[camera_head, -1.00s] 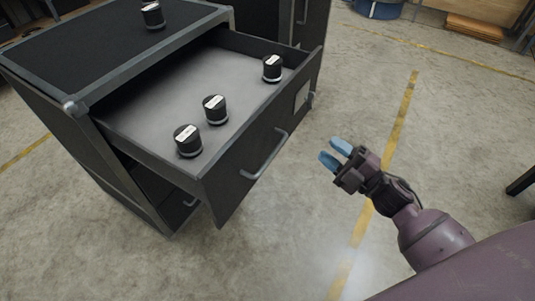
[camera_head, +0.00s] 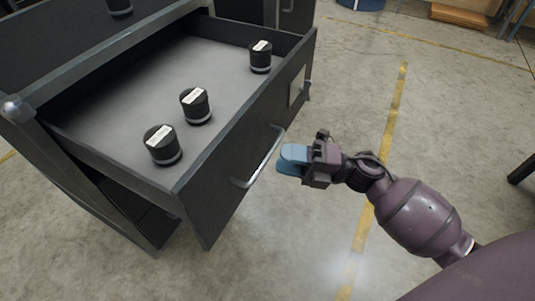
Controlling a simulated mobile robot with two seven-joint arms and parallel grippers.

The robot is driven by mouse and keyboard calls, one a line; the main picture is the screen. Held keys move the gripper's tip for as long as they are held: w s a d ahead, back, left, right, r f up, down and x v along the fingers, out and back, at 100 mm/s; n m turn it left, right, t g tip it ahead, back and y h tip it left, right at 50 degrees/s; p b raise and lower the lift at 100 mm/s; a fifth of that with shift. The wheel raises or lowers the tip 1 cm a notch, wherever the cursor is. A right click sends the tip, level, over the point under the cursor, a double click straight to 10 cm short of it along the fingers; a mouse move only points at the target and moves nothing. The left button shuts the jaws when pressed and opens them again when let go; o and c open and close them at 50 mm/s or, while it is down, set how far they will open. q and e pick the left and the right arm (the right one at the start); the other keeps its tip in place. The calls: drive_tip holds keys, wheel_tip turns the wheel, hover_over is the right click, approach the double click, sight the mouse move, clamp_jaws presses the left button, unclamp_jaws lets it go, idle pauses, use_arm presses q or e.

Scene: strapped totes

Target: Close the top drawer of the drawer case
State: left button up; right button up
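The drawer case (camera_head: 105,42) is dark with grey metal edges and stands at the left. Its top drawer (camera_head: 232,140) is pulled well out. Three black cylinders with white labels lie in it: one near the front left (camera_head: 162,146), one in the middle (camera_head: 196,106), one near the far right corner (camera_head: 260,58). The front carries a grey bar handle (camera_head: 262,160). My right gripper (camera_head: 284,161), with blue fingertips, is just right of the handle, pointing at it. Its two fingers look apart and empty; contact with the handle cannot be told. My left gripper is out of view.
Another black cylinder (camera_head: 119,5) stands on top of the case. A second dark case (camera_head: 296,15) stands behind. The concrete floor (camera_head: 340,90) to the right is clear, with yellow lines. A dark leg shows at the right edge.

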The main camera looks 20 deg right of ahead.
sight(269, 155)
drive_tip(key=shift+x, duration=2.1)
clamp_jaws()
